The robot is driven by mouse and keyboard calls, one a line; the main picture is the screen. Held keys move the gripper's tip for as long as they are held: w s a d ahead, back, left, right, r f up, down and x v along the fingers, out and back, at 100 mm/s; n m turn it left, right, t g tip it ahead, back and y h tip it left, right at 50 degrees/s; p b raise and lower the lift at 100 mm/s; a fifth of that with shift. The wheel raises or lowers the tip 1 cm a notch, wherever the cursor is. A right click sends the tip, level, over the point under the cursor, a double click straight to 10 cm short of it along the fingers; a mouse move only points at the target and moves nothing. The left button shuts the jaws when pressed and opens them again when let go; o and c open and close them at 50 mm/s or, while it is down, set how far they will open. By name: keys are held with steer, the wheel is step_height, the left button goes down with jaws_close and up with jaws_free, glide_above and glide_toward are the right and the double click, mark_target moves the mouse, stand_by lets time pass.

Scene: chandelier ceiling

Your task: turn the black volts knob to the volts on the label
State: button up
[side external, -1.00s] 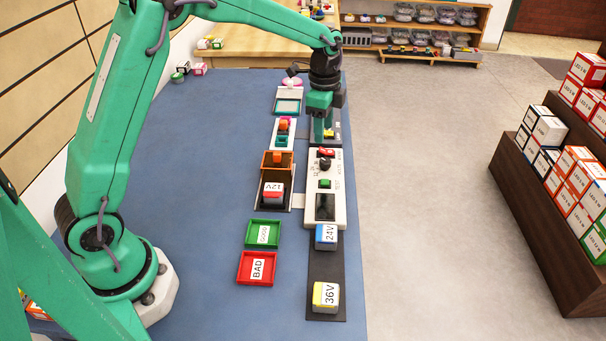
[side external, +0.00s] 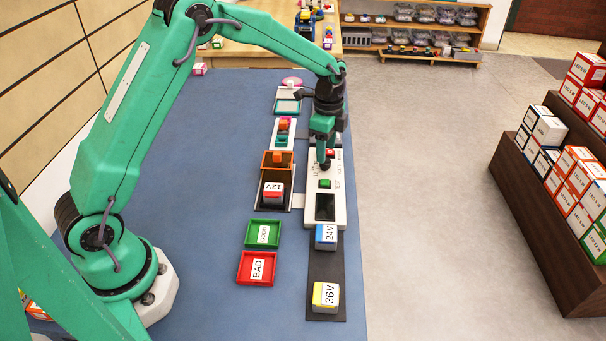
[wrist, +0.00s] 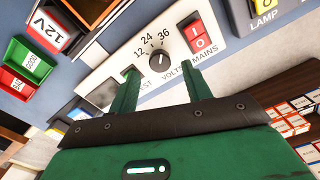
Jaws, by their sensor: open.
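The black volts knob (wrist: 159,60) sits on the white tester panel (wrist: 225,45), with 12, 24 and 36 printed around it. I cannot tell clearly which number its pointer faces. In the side view the knob (side external: 325,166) is partly covered. My gripper (wrist: 161,72) is open, with its green fingers apart on either side of the knob in the wrist picture; I cannot tell whether they touch it. In the side view my gripper (side external: 323,152) hangs just above the knob. A block labelled 12V (side external: 273,190) lies in the dark holder to the left; its label also shows in the wrist view (wrist: 48,32).
The red mains switch (wrist: 198,37) is close to the right finger. The green test button (side external: 324,183) and dark screen (side external: 325,206) are nearby. Blocks labelled 24V (side external: 326,234) and 36V (side external: 325,296), a green tray (side external: 250,243) and a red tray (side external: 243,278) lie nearer the camera.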

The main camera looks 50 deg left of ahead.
mark_target(325, 165)
steer(key=shift+f, duration=1.55)
steer(key=shift+c, duration=0.4)
steer(key=c, duration=0.9)
